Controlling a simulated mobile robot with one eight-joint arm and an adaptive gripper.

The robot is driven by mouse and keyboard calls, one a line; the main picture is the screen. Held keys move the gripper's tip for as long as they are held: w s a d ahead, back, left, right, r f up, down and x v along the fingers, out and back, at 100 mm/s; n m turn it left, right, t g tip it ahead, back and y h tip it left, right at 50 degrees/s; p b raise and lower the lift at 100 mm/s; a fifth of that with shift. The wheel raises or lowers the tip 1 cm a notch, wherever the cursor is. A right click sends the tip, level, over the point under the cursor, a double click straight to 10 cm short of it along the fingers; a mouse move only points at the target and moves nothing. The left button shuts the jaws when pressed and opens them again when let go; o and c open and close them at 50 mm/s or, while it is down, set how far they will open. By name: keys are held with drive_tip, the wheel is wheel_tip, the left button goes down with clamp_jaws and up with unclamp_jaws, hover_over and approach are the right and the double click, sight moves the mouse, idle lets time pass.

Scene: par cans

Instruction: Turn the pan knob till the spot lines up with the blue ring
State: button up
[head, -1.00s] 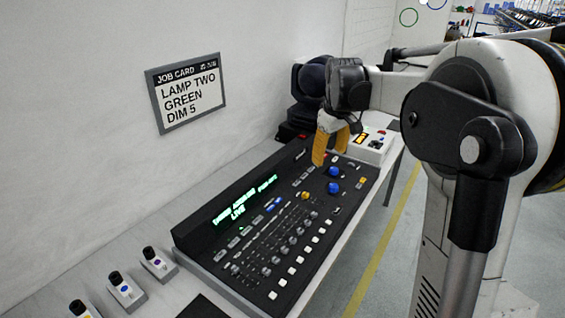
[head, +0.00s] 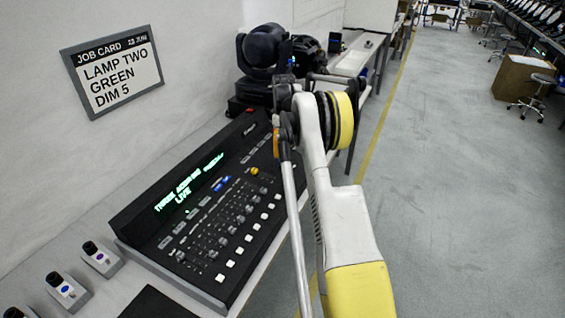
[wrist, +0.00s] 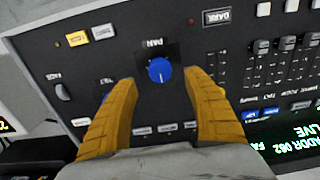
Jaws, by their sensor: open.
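In the wrist view the blue pan knob (wrist: 159,71), under a PAN label, sits between the two orange fingers of my gripper (wrist: 160,80). The fingers are apart, with dark panel showing between each one and the knob. A short white mark shows on the knob's face. In the head view my own arm covers the knob and most of the gripper. The console (head: 127,222) shows green text on its display (head: 188,184). No light spot and no blue ring are in view now.
A black moving-head lamp (head: 264,47) stands behind the console. Another blue knob (wrist: 106,97) is partly hidden by the left finger. White and yellow buttons (wrist: 77,38) and several faders (wrist: 262,62) surround the pan knob. A job card (head: 115,75) hangs on the wall.

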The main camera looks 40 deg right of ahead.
sight(283, 159)
wheel_tip(283, 159, down, 5)
drive_tip(key=shift+f+b, duration=0.15)
drive_tip(key=shift+b, duration=0.5)
drive_tip(key=c, duration=1.2)
